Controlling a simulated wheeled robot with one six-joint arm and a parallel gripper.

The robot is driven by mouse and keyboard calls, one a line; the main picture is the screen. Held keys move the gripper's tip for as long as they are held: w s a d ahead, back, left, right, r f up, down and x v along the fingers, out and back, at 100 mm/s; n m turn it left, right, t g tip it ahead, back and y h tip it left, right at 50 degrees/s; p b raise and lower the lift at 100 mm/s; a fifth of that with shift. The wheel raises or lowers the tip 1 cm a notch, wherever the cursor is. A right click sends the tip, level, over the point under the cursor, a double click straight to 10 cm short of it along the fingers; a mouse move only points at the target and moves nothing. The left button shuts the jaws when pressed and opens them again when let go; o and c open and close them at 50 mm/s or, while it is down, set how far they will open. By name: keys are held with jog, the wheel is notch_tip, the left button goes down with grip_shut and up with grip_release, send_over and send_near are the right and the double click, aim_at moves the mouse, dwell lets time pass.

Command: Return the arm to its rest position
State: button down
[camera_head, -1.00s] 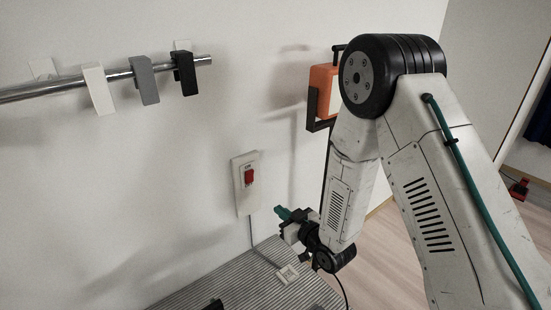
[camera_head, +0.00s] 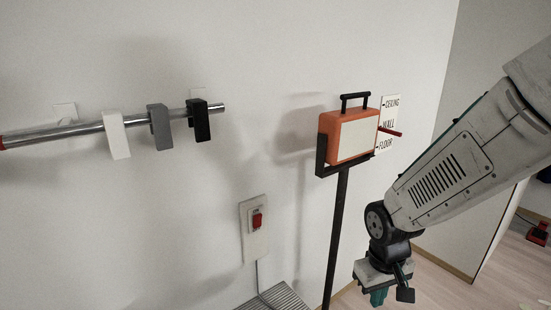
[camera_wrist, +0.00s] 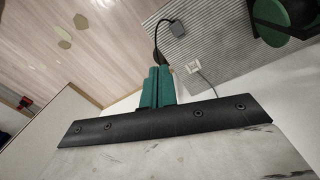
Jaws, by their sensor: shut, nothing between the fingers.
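My arm (camera_head: 445,180) reaches in from the right edge of the head view and slopes down to the left. My gripper (camera_head: 378,298) hangs at its end, pointing down, to the right of a black stand pole and apart from it. In the wrist view the green fingers (camera_wrist: 158,88) are together with nothing between them. The fingertips are close to the bottom edge of the head view.
An orange box (camera_head: 350,135) sits on the black stand (camera_head: 336,240), with a labelled board (camera_head: 390,103) behind it. A red switch (camera_head: 257,220) and a rail (camera_head: 80,129) with three clips are on the wall.

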jog(key=s+d+r+m, duration=0.1)
jog(key=s+d+r, duration=0.1)
jog(key=s+r, duration=0.6)
jog(key=s+d+r+m+t, duration=0.1)
jog(key=s+d+r, duration=0.1)
jog(key=s+r, duration=0.6)
notch_tip(320, 180, up, 3)
jog(key=shift+d+f+m+y, duration=0.2)
jog(key=shift+d+m+y, duration=0.1)
jog(key=shift+d+m, duration=0.1)
